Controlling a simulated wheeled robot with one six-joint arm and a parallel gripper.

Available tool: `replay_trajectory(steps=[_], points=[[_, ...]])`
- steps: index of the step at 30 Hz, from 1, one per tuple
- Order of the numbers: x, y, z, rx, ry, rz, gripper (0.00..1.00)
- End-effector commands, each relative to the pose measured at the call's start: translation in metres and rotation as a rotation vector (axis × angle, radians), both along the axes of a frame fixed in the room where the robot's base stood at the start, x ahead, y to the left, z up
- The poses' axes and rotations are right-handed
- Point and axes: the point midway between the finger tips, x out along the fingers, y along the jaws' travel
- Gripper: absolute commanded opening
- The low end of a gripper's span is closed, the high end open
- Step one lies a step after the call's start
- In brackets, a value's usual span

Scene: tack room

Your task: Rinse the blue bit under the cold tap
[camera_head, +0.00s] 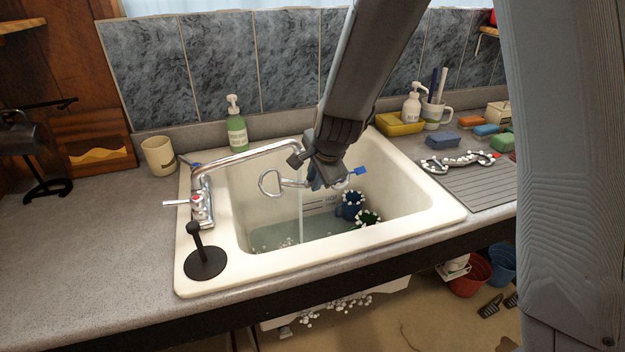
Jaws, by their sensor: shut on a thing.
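My gripper (318,182) reaches down over the sink and is shut on the blue bit, a metal bar with a ring (268,184) at its left end and a blue tag (361,171) at its right. The jaws hide the bit's middle. The bit hangs above the water, inside the basin's outline. The tap (250,156) has a long chrome spout reaching over the basin. A thin water stream (300,215) falls near the bit's left part; I cannot tell whether it touches the metal. A blue handle (190,165) and a red-marked handle (197,198) show on the tap body.
The cream sink (205,275) holds shallow water, with foamy blue (349,204) and green (368,219) things inside. The left counter is mostly clear.

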Motion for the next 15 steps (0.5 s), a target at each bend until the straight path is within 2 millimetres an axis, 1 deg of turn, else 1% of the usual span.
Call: replay_trajectory(steps=[15], points=[[0.011,-0.006,0.000,0.000,-0.001,0.000,0.00]])
